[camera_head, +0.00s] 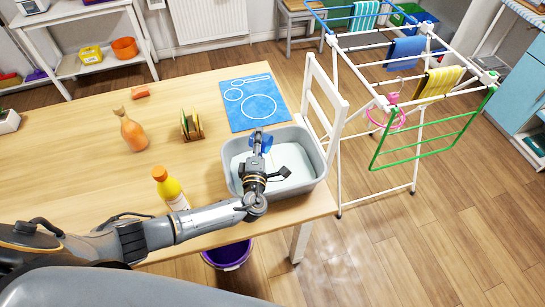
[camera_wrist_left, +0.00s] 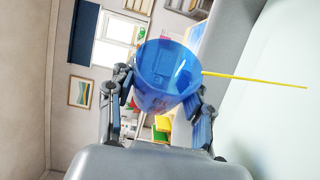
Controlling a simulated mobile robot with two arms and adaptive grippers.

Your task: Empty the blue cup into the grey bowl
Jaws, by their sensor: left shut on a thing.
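The blue cup (camera_head: 267,143) is held in my left gripper (camera_head: 259,147), over the grey bowl (camera_head: 319,166) at the table's right end. In the left wrist view the blue cup (camera_wrist_left: 163,88) sits between the two fingers, with its rim and inside showing. The cup is tilted on its side. A thin yellow streak runs from its rim toward the pale surface at the right of that view; I cannot tell whether it is liquid or a stick. My arm hides part of the bowl. My right gripper is out of view.
A blue mat (camera_head: 252,103) with white outlines lies behind the bowl. A yellow bottle (camera_head: 171,190), an orange bottle (camera_head: 132,132) and a small rack (camera_head: 191,126) stand to the left. A white chair (camera_head: 322,103) and a drying rack (camera_head: 416,100) are beyond the right edge.

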